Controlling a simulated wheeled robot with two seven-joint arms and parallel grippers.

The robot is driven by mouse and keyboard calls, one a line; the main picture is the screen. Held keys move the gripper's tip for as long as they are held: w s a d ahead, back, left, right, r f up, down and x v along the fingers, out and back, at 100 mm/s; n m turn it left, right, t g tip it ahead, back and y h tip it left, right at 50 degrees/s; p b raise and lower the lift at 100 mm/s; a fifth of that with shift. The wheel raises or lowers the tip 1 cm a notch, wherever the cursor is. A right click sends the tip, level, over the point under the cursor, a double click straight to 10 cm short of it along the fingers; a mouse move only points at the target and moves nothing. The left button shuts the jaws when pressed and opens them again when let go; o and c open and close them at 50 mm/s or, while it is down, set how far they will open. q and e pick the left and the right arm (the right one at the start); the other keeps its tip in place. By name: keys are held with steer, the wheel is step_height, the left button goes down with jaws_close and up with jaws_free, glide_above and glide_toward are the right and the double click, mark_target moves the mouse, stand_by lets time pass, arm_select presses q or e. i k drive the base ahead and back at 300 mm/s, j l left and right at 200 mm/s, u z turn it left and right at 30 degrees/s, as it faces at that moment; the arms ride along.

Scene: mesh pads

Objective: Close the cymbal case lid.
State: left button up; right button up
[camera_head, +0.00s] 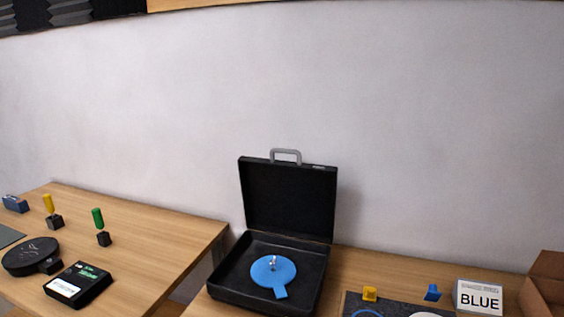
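The black cymbal case (225,287) stands open on the table in the lower middle of the head view. Its lid (290,198) stands nearly upright at the back of the base, with a grey handle (286,153) on its top edge. A blue round pad (262,275) with a short tab lies inside the base, with a small metal post at its centre. Neither of my grippers shows in the head view.
A separate left table (140,230) holds a black round pad (30,254) and a black device (78,284). A wall rises behind.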

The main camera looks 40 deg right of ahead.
mark_target(297, 200)
steer(key=z, duration=1.1)
steer(key=i+j+u, duration=0.1)
steer(key=j+u, duration=0.25)
steer(key=u, duration=0.15)
steer(key=i+j+u, duration=0.15)
steer(key=j+u, duration=0.2)
steer(key=u, duration=0.15)
